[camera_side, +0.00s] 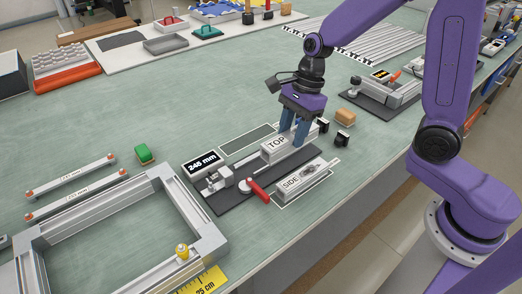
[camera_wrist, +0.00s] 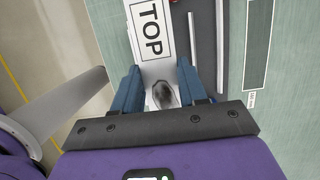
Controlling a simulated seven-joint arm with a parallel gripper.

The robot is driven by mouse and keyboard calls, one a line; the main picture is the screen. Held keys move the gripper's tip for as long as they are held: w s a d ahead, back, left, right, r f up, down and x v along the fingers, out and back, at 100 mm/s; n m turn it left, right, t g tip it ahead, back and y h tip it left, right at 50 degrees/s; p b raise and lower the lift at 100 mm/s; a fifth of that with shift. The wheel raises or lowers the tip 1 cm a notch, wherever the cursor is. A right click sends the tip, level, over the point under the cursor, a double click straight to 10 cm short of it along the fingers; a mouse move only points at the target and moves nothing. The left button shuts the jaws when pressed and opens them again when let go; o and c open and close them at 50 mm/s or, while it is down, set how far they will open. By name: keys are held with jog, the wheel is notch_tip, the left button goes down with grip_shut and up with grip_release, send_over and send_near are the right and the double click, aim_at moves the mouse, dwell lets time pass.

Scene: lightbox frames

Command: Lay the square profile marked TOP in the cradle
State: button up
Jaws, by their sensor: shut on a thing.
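The square profile marked TOP (camera_side: 277,144) is pale, with black lettering, and lies between the blue fingers of my gripper (camera_side: 301,133). In the wrist view the profile (camera_wrist: 152,35) runs away from my gripper (camera_wrist: 160,90), lettering facing the camera, with a dark patch near its held end. In the side view it is over the dark base of the measuring fixture (camera_side: 224,200), roughly in line with that base. I cannot tell whether it touches the cradle, which it and my fingers largely hide.
A piece marked SIDE (camera_side: 292,183) lies in front of the fixture, near a red lever (camera_side: 258,190). A display (camera_side: 203,163) reads 246 mm. A white-outlined dark rectangle (camera_side: 247,138) lies behind. A tan block (camera_side: 345,117) stands right; an aluminium frame (camera_side: 95,213) lies left.

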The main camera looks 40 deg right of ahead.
jog(key=w+f, duration=0.2)
jog(key=w+a+f, duration=0.1)
jog(key=w+f, duration=0.2)
jog(key=w+a+f, duration=0.1)
jog(key=w+f, duration=0.1)
jog(key=w, duration=0.1)
jog(key=shift+w+a+f, duration=0.25)
jog(key=shift+w+f, duration=0.15)
jog(key=shift+f, duration=1.55)
jog(key=shift+f, duration=0.1)
jog(key=o, duration=1.2)
jog(key=v, duration=1.2)
jog(key=shift+a, duration=0.1)
